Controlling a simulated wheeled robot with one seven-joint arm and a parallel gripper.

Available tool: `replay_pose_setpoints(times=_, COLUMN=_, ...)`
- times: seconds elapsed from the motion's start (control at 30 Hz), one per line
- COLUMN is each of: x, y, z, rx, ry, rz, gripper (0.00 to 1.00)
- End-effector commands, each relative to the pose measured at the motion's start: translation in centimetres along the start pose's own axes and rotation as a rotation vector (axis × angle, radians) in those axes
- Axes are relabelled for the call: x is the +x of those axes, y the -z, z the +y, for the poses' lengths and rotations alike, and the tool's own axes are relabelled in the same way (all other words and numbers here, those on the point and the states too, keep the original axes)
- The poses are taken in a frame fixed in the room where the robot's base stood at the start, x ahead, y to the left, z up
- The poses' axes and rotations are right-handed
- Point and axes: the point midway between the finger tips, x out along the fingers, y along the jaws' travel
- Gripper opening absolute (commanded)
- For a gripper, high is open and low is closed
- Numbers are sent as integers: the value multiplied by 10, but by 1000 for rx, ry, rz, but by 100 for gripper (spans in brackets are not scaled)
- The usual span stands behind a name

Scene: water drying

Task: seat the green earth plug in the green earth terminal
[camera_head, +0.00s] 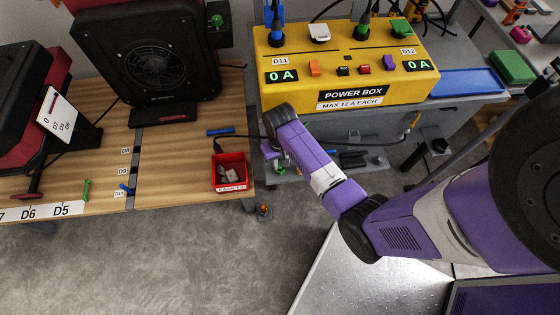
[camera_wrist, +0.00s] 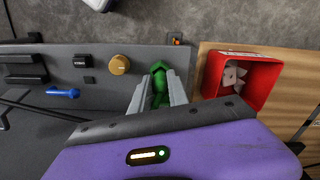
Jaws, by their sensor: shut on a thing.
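In the wrist view my gripper (camera_wrist: 159,84) has its two grey fingers closed on a green piece (camera_wrist: 160,68), which looks like the green earth plug. Its tip points away from the palm, above the grey shelf. A green fitting (camera_head: 216,20) sits on a dark box beside the black heater. I cannot tell whether it is the green earth terminal. Green parts (camera_head: 401,28) also show on the power box.
The yellow power box (camera_head: 345,75) stands on a grey table behind my arm. A red bin (camera_head: 230,185), holding pale scraps, sits at the wooden bench's right edge. The black heater (camera_head: 150,50) stands on this bench. A gold knob (camera_wrist: 119,65) is left of the plug.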

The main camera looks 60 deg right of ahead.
Motion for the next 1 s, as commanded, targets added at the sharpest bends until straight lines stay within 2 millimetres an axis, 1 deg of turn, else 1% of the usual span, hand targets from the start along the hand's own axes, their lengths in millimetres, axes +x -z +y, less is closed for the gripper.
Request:
replay_pose_setpoints(times=0.03, x=2, y=0, z=0, rx=0, ry=0, rz=0, gripper=0)
replay_pose_setpoints(times=0.07, x=2, y=0, z=0, rx=0, ry=0, rz=0, gripper=22)
replay_pose_setpoints(times=0.1, x=2, y=0, z=0, rx=0, ry=0, rz=0, gripper=30)
replay_pose_setpoints(times=0.17, x=2, y=0, z=0, rx=0, ry=0, rz=0, gripper=42)
replay_pose_setpoints(times=0.47, x=1, y=0, z=0, rx=0, ry=0, rz=0, gripper=42)
replay_pose_setpoints(times=0.6, x=-7, y=0, z=0, rx=0, ry=0, rz=1, gripper=42)
replay_pose_setpoints(times=0.67, x=-15, y=1, z=0, rx=-1, ry=0, rz=3, gripper=42)
replay_pose_setpoints(times=0.77, x=-33, y=1, z=-1, rx=-1, ry=0, rz=3, gripper=42)
replay_pose_setpoints(times=1.0, x=-83, y=2, z=0, rx=0, ry=0, rz=4, gripper=42)
